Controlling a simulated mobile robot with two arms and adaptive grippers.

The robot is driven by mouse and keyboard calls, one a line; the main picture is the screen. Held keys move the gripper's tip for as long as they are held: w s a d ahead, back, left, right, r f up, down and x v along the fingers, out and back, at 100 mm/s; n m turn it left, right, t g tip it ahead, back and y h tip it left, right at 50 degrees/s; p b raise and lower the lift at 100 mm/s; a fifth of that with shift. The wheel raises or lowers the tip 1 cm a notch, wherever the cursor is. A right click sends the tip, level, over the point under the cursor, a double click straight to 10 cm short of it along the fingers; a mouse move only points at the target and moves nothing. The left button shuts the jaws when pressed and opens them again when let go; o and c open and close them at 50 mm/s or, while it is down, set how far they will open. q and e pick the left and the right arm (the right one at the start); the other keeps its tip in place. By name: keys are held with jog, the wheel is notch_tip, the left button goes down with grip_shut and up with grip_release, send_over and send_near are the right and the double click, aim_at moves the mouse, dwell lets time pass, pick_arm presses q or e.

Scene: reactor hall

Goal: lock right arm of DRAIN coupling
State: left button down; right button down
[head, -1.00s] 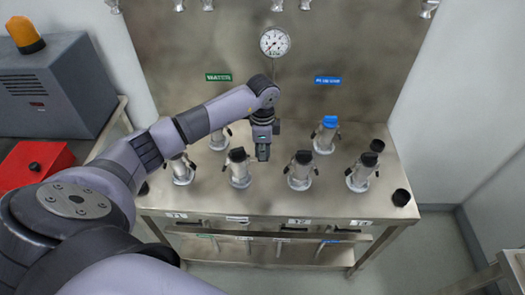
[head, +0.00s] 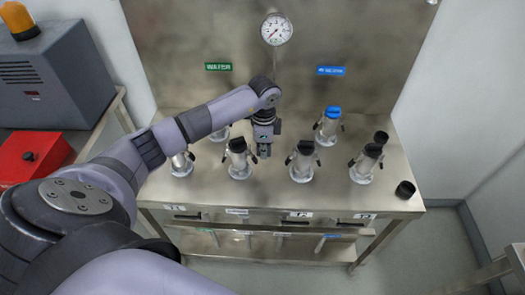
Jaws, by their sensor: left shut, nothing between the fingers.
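Several silver couplings with black caps and small side arms stand on the steel bench (head: 330,193). No DRAIN label is readable; the small white tags on the front edge are too blurred. My left gripper (head: 264,154) points down, fingers shut and empty, just right of a front-row coupling (head: 239,160). That coupling's right arm (head: 254,158) shows close to the fingertips; I cannot tell whether they touch. Another black-capped coupling (head: 303,161) stands to the right of the gripper. My right gripper is out of view.
A blue-capped coupling (head: 328,126) stands behind, under a blue label (head: 331,71). A green WATER label (head: 218,67) and a gauge (head: 275,29) are on the back panel. A loose black cap (head: 405,190) lies at the right. A red box (head: 32,157) is at left.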

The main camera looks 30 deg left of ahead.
pick_arm(q)
notch_tip(320, 180, up, 7)
jog(key=p, duration=0.5)
jog(key=shift+w+d+f, duration=0.15)
jog(key=shift+d+f, duration=0.05)
jog(key=shift+d, duration=0.15)
